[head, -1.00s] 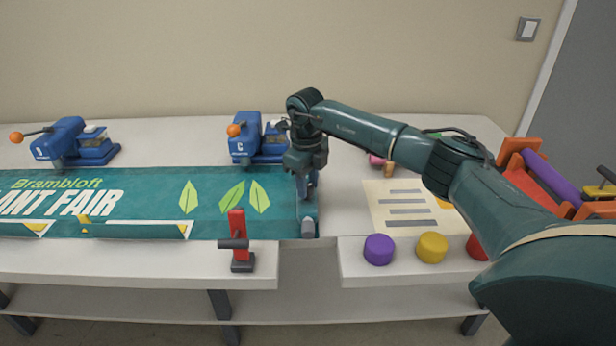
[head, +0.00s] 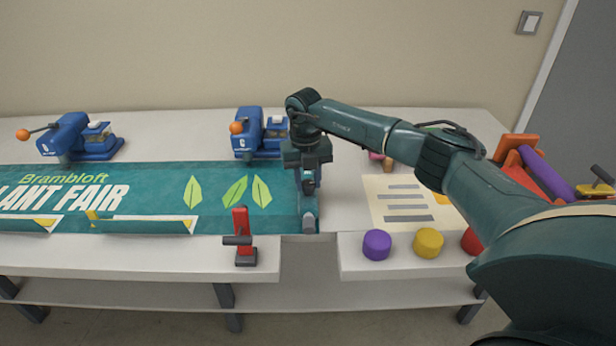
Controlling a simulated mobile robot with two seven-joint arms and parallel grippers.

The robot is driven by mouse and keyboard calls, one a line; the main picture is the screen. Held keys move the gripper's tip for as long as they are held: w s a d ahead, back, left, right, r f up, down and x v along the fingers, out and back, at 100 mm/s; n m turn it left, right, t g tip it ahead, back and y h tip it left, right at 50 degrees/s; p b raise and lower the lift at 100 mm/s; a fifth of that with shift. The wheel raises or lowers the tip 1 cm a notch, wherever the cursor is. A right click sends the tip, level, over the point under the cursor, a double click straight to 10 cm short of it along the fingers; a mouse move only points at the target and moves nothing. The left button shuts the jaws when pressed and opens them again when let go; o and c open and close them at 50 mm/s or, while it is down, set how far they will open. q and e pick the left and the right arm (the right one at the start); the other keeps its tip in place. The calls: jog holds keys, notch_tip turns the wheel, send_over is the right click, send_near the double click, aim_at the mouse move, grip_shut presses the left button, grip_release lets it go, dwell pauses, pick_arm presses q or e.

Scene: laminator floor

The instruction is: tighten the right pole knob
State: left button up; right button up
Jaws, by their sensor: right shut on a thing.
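A teal banner (head: 150,181) with "Brambloft" lettering and leaf shapes lies flat along the table. A pole (head: 309,213) with a grey end runs along the banner's right edge. My right gripper (head: 308,182) points down over this pole and is shut on the right pole knob. The fingers and wrist hide most of the knob, so its seating cannot be seen. My left gripper is not in view.
Blue presses (head: 247,134) with orange-ended levers stand behind the banner. A red toggle clamp (head: 241,228) stands at the front edge, left of a notch. Purple (head: 377,245), yellow and red round pieces and a paper sheet (head: 385,218) lie to the right.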

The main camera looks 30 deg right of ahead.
aim_at(306, 184)
jog(key=shift+r, duration=0.1)
dwell(0.3)
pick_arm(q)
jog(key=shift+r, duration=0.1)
pick_arm(e)
jog(key=o, duration=1)
jog(key=shift+c, duration=0.2)
pick_arm(q)
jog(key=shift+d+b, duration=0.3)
jog(key=shift+b, duration=0.35)
pick_arm(e)
notch_tip(306, 184, up, 13)
jog(key=shift+a, duration=0.25)
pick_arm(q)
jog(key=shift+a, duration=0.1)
pick_arm(e)
jog(key=shift+w, duration=0.1)
